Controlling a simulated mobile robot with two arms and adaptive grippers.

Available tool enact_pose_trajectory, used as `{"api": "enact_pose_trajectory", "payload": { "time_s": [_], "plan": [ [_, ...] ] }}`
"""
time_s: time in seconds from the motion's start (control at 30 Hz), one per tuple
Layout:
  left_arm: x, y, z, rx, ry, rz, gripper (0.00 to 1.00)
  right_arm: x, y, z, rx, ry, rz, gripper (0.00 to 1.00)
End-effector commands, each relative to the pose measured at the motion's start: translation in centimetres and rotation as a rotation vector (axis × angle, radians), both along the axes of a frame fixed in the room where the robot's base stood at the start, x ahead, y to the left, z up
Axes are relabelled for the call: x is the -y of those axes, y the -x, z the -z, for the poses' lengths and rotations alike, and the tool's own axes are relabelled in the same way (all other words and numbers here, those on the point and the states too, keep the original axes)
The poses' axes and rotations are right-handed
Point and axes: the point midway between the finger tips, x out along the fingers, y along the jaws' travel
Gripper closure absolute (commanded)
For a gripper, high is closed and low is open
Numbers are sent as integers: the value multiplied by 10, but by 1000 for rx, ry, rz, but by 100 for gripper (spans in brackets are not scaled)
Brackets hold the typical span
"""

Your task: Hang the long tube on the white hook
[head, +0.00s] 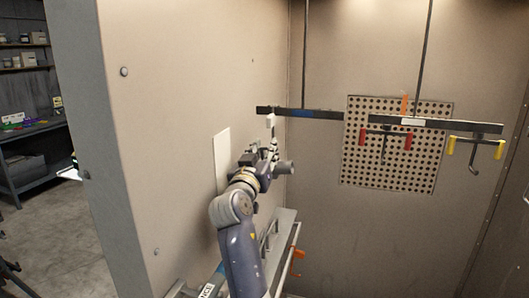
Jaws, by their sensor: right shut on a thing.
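My right gripper (270,153) is raised in front of the left booth wall, just below the left end of a dark hanging bar. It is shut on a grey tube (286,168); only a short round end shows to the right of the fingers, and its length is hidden. A small white piece (270,120), which looks like the white hook, hangs from the bar right above the fingertips. Its lower part is hard to tell from the gripper. I cannot tell whether tube and hook touch. My left gripper is not in view.
The dark bar (330,114) hangs on thin rods. A second bar (440,124) on the right carries a red-ended hanger (384,139) and a yellow-ended hanger (476,149). A perforated panel (395,174) is on the back wall. A grey ledge (283,223) lies below the gripper.

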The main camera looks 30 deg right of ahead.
Motion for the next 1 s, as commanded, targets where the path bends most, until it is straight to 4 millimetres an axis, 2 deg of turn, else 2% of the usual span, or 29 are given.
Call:
{"api": "enact_pose_trajectory", "payload": {
  "time_s": [1.0],
  "plan": [
    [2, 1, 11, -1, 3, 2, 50, 31, -26, -1, 2, 2, 1, 100]
  ]
}}
